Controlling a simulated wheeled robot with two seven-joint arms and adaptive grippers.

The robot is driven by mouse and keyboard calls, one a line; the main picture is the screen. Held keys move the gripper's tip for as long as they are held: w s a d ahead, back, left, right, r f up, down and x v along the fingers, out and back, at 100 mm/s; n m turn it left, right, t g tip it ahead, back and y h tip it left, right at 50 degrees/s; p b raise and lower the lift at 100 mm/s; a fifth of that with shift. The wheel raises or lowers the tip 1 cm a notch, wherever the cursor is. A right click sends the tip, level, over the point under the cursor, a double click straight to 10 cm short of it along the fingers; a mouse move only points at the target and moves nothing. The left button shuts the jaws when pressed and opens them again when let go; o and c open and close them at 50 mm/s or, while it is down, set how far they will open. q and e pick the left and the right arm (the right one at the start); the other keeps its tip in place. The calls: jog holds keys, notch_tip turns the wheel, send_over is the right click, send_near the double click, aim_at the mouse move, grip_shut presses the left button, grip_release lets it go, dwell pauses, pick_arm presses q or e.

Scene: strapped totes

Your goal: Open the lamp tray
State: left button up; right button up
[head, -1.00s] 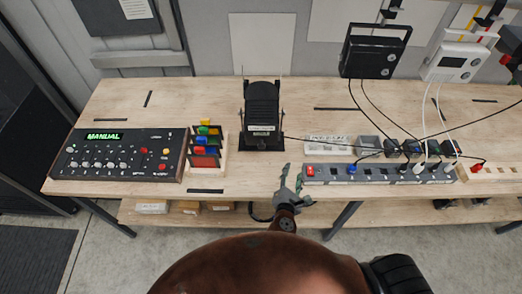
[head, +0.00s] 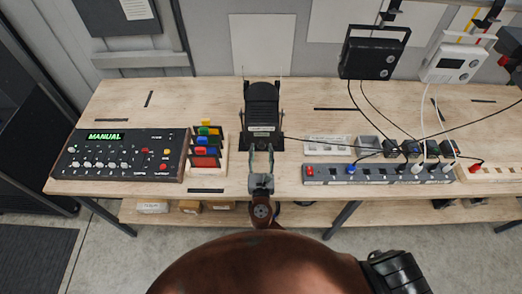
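The lamp tray is not clearly separable; I take it to be part of the black box-shaped device (head: 262,100) at the middle of the bench. The device has a ribbed top and a pale label on its lower front. My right gripper (head: 262,150) is just in front of the device's front edge, pointing at it. Its two fingers are apart, with a gap between the tips. I see nothing held, and cannot tell whether the tips touch the device. My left gripper is not in view.
A control box (head: 122,155) reading MANUAL and a rack of coloured pieces (head: 207,148) stand to the left. A power strip (head: 375,173) with plugs and cables lies to the right. A black unit (head: 373,52) and a white unit (head: 449,64) hang behind.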

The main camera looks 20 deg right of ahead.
grip_shut()
dwell(0.5)
